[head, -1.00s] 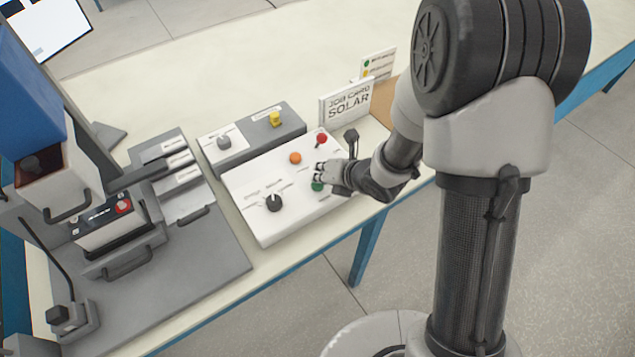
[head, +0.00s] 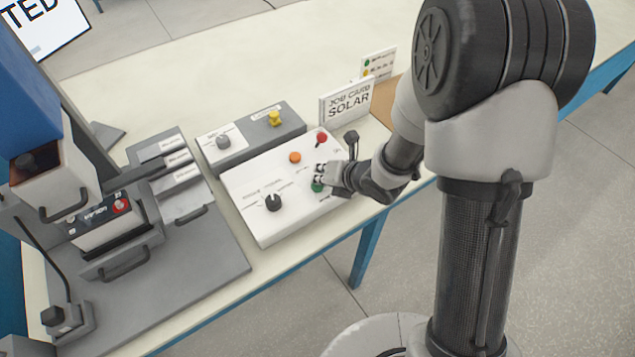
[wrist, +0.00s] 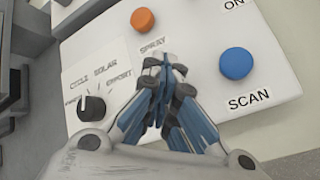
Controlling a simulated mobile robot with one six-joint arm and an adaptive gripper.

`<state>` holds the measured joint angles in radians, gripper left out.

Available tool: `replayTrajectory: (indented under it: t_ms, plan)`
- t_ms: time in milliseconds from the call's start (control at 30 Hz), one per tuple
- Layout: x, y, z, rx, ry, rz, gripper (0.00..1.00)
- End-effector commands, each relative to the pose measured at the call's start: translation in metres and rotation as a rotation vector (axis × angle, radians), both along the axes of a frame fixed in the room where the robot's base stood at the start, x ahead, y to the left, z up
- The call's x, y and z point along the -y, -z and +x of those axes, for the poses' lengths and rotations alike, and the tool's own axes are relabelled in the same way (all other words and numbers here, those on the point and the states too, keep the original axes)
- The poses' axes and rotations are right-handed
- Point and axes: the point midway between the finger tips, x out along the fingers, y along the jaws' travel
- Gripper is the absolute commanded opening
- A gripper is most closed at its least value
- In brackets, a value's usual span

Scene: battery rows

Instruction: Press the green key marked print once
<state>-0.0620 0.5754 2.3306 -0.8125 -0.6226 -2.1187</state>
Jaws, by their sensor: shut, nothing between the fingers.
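The green key (head: 317,188) shows in the head view on the white sloped panel (head: 262,232), partly covered by my gripper. My gripper (head: 319,177) is shut and empty, with its fingertips right at or just above the green key; whether they touch it I cannot tell. In the wrist view my closed fingers (wrist: 163,64) point at the panel and hide the green key. The print marking cannot be read.
The panel also has a dark knob (head: 273,203), an orange button (head: 295,158) and a red button (head: 322,138). A blue button (wrist: 236,63) marked SCAN lies right of my fingers. A sign (head: 347,101) stands behind, and a grey press (head: 105,225) at left.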

Motion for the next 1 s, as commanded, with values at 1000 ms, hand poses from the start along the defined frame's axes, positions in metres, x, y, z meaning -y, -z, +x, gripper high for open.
replayTrajectory:
  t_ms: [1000]
  plan:
    - [0.000, -0.018, 0.000, -0.001, -0.001, 0.000, 0.00]
